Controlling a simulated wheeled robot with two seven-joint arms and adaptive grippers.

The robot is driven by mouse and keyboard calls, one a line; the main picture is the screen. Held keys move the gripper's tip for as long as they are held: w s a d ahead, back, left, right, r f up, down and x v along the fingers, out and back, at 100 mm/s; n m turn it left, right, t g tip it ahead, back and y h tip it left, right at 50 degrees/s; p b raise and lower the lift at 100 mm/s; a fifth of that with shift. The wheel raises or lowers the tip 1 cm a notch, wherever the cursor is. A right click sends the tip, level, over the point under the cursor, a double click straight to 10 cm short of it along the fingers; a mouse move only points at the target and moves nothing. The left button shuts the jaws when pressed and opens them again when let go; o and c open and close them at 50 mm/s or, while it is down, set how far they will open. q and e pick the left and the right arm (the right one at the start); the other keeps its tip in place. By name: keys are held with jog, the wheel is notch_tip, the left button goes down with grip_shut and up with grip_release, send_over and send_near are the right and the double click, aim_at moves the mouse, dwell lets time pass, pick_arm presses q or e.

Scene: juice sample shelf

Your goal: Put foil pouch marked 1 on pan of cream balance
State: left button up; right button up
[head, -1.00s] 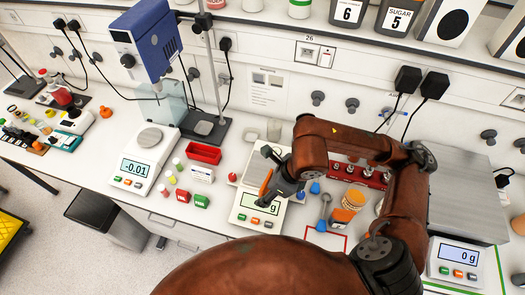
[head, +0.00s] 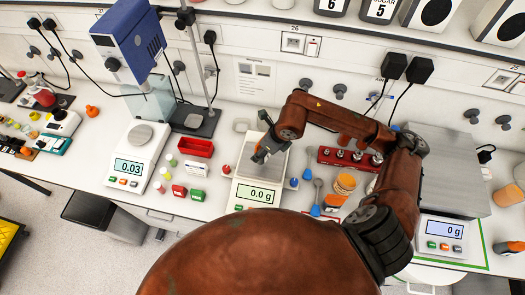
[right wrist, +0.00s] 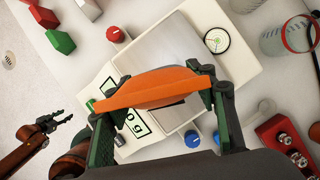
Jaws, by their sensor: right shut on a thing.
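The cream balance (head: 236,190) stands mid-bench with a square metal pan and reads 0.0 g. Its pan also shows in the right wrist view (right wrist: 160,50). My right gripper (head: 262,154) is over this pan in the head view. In the right wrist view my right gripper (right wrist: 166,85) is shut on an orange pouch (right wrist: 150,88), held across between the fingers above the pan. I cannot see a number on the pouch, nor tell whether it touches the pan. My left gripper (right wrist: 66,117) shows small at the lower left of the right wrist view, empty, its fingers seemingly apart.
A white balance (head: 135,160) with a round pan stands left and a large grey balance (head: 440,165) right. A red tray (head: 196,148), small red and green blocks and bottles lie left of the cream balance. A red rack (head: 345,157) and blue-topped items stand right.

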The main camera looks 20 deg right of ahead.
jog(key=shift+w+d+f, duration=0.25)
jog(key=shift+w+f, duration=0.1)
jog(key=shift+f, duration=0.1)
jog(key=shift+w+d+f, duration=0.1)
jog(key=shift+w+f, duration=0.1)
jog(key=shift+f, duration=0.1)
notch_tip(320, 180, down, 3)
jog(key=shift+w+d+p, duration=0.1)
jog(key=shift+p, duration=0.85)
jog(key=shift+f, duration=0.3)
jog(key=o, duration=1.4)
pick_arm(q)
jog(key=shift+w+r, duration=0.15)
jog(key=shift+r, duration=0.7)
